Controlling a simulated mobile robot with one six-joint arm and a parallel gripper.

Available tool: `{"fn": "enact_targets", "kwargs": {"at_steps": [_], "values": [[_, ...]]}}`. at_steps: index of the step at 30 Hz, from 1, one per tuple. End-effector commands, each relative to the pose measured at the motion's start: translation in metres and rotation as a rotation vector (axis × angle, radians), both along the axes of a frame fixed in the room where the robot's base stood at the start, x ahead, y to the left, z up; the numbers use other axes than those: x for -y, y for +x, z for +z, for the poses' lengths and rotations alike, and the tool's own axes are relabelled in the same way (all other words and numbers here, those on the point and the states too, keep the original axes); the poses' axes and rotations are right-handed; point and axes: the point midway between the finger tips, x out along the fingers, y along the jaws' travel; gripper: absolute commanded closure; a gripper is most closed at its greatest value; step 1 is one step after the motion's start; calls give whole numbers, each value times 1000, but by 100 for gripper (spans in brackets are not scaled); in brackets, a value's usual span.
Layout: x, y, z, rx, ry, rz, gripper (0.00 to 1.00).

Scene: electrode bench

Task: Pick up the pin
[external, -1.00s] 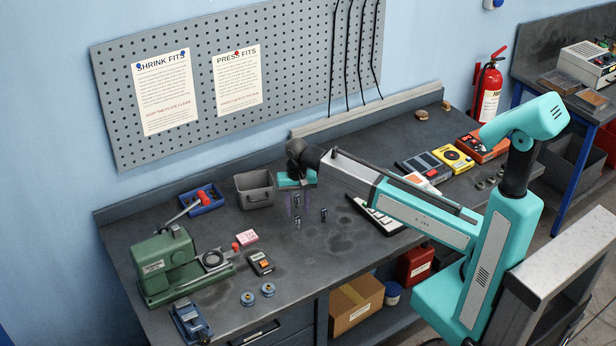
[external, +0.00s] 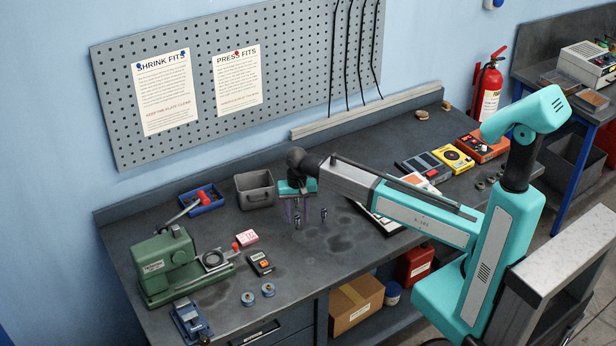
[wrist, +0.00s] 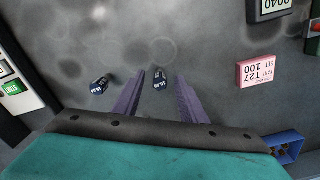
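Two small dark pins with pale markings stand on the dark bench. One pin (external: 297,222) is directly under my gripper; in the wrist view this pin (wrist: 159,78) shows near the fingertips, closer to the left finger. The other pin (external: 323,213) stands a little to the right, and in the wrist view this second pin (wrist: 99,86) lies outside the fingers on the left. My gripper (external: 297,212) points down with its purple fingers apart and nothing held; its fingers also show in the wrist view (wrist: 169,76). I cannot tell whether the fingertips reach beside the pin.
A grey bin (external: 255,189) and a blue tray (external: 203,200) stand behind to the left. A pink block (external: 246,237), a small dark meter (external: 260,264) and a green press (external: 168,265) are left. A white-edged panel (external: 383,222) lies right. The bench front of the pins is clear.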

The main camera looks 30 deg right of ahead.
Motion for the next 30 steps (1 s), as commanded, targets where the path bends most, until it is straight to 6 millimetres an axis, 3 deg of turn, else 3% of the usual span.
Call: {"fn": "enact_targets", "kwargs": {"at_steps": [2, 9, 23, 30], "values": [[0, 0, 0, 0, 0, 0, 63], [0, 0, 0, 0, 0, 0, 100], [0, 0, 3, 0, 0, 0, 100], [0, 1, 16, 1, 0, 0, 100]]}}
